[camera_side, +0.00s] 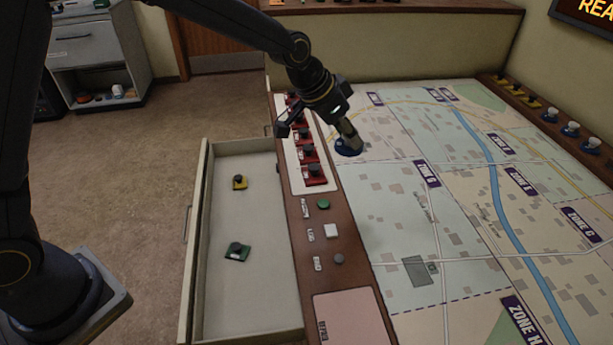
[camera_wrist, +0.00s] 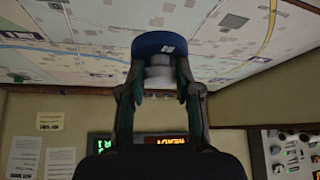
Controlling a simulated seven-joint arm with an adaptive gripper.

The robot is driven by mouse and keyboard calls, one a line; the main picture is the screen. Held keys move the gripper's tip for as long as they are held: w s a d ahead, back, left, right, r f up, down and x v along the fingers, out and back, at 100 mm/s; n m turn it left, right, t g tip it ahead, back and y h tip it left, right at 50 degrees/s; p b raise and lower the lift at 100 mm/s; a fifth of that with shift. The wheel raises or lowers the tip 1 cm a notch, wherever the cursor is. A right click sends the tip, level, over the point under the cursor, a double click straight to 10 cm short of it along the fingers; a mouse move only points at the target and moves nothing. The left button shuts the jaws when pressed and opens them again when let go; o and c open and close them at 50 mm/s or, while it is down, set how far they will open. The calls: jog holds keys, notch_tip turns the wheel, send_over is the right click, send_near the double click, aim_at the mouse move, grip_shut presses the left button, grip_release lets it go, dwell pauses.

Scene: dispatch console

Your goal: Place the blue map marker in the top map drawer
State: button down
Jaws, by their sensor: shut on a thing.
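The blue map marker (camera_side: 348,147) is in my gripper (camera_side: 349,136), at the left edge of the map by the console's wooden border. In the wrist view the marker (camera_wrist: 160,45) shows its round blue base and a pale grip, with the fingers of my gripper (camera_wrist: 158,80) shut on the grip from both sides. Whether the base touches the map cannot be told. The top map drawer (camera_side: 203,200) is pulled open at the left of the console, below and left of my gripper.
Yellow markers (camera_side: 516,90) and several blue-based ones (camera_side: 570,129) line the map's far right edge. The drawer floor has free room around its two markers.

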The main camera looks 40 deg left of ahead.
jog(key=s+a+n+y, duration=0.2)
jog(key=a+n, duration=0.1)
jog(key=a, duration=0.7)
jog(key=s+a+n+y, duration=0.1)
jog(key=s+a+n, duration=0.2)
jog(key=a, duration=0.8)
jog(key=s+a+n+y, duration=0.3)
jog(key=s+a+n, duration=0.2)
jog(key=s+a, duration=0.65)
notch_tip(320, 180, down, 31)
jog(key=w, duration=0.2)
jog(key=w+a+f, duration=0.1)
jog(key=w+f, duration=0.2)
jog(key=w, duration=0.1)
jog(key=w+a+f, duration=0.2)
jog(key=w+f, duration=0.1)
jog(key=w, duration=0.1)
jog(key=w+a+f, duration=0.1)
jog(key=w+f, duration=0.2)
jog(key=w, duration=0.2)
jog(key=shift+a+f, duration=0.3)
jog(key=shift+f, duration=0.05)
jog(key=shift+w+f, duration=0.1)
jog(key=shift+f, duration=0.1)
jog(key=shift+w+a+f, duration=0.1)
jog(key=shift+w+f, duration=0.1)
jog(key=shift+f, duration=1.5)
